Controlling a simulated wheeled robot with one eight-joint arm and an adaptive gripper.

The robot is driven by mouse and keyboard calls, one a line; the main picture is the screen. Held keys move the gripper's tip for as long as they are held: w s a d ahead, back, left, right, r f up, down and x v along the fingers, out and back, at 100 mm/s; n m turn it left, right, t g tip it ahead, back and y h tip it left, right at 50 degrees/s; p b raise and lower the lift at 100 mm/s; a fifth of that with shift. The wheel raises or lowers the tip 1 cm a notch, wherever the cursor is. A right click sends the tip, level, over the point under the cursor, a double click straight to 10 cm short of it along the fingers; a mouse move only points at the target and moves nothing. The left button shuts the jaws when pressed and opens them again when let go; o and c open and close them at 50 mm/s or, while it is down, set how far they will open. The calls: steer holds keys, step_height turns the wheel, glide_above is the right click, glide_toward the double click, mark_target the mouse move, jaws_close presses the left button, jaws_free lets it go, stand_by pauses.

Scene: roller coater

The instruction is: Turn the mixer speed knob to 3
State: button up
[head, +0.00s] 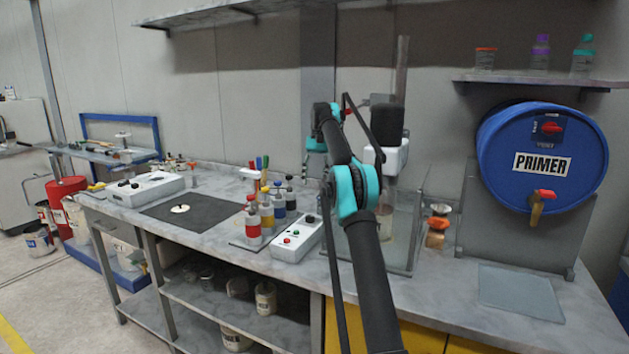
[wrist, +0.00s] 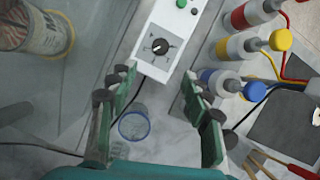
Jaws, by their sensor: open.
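The white control box (head: 297,240) stands on the counter left of the glass enclosure, with a red and a green button in the head view. In the wrist view the box (wrist: 155,70) shows a dark round speed knob (wrist: 159,46) on a marked dial, with a green button (wrist: 181,3) beyond it. The knob's exact setting is too small to read. My gripper (wrist: 158,77) is open and empty, its fingers spread on either side of the box's near end, short of the knob in the picture.
Red, yellow and blue-capped bottles (wrist: 240,45) stand close right of the box. The glass enclosure (head: 405,250) with a can (wrist: 35,30) inside is on the other side. A blue-rimmed round thing (wrist: 134,123) shows between my fingers. A blue primer drum (head: 540,155) is at right.

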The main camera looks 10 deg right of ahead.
steer(key=shift+r, duration=0.1)
steer(key=n+t+h, duration=0.2)
steer(key=n+t, duration=0.1)
steer(key=t, duration=0.1)
glide_toward(310, 216)
steer(key=shift+n, duration=0.3)
step_height(310, 216, down, 9)
steer(key=shift+s+r, duration=0.15)
steer(key=shift+s, duration=0.05)
stand_by(0.8)
steer(key=shift+a, duration=0.1)
jaws_close()
